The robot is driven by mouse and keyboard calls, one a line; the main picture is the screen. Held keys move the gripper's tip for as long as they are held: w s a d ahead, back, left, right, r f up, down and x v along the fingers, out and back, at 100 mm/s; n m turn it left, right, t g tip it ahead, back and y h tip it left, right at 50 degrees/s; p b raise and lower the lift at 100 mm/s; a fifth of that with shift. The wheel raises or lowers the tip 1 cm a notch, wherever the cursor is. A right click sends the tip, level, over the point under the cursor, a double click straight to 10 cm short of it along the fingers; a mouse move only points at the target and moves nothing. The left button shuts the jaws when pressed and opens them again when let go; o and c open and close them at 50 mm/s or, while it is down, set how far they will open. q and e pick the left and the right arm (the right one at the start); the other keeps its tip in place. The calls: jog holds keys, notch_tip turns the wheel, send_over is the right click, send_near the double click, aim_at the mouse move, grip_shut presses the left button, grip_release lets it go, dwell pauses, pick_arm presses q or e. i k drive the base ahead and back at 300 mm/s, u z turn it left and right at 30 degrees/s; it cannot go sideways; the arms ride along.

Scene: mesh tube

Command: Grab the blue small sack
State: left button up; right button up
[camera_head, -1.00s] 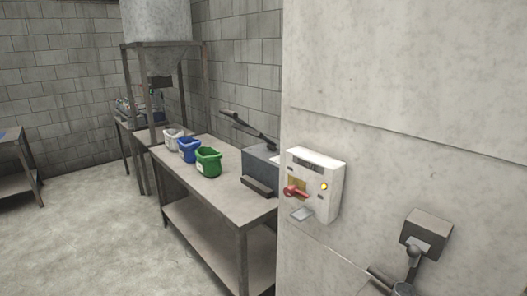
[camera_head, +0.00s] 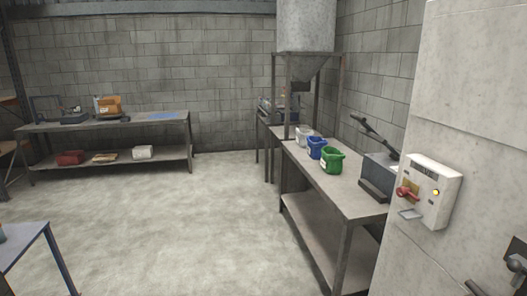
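The blue small sack (camera_head: 317,147) stands open-topped on the long metal table (camera_head: 348,196) right of centre. It is between a white sack (camera_head: 303,136) behind it and a green sack (camera_head: 332,160) in front of it. Neither of my grippers shows in the head view, so nothing is seen near the sacks.
A grey machine with a lever (camera_head: 380,172) sits on the same table. A wall with a control box (camera_head: 428,190) stands close at right. A hopper (camera_head: 306,30) rises behind. A workbench (camera_head: 60,126) is at the far left. The floor (camera_head: 190,225) in the middle is clear.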

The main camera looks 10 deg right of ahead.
aim_at(315, 145)
jog(key=u, duration=0.55)
jog(key=i, duration=1.1)
jog(key=u, duration=0.35)
jog(key=i, duration=1.2)
jog(key=z, duration=1.1)
jog(key=i, duration=0.75)
jog(key=z, duration=1)
jog(key=i, duration=0.2)
jog(key=u, duration=0.35)
jog(key=k, duration=0.65)
jog(key=u, duration=0.55)
jog(key=i, duration=1.2)
jog(key=z, duration=0.45)
jog(key=i, duration=0.95)
jog(key=z, duration=0.7)
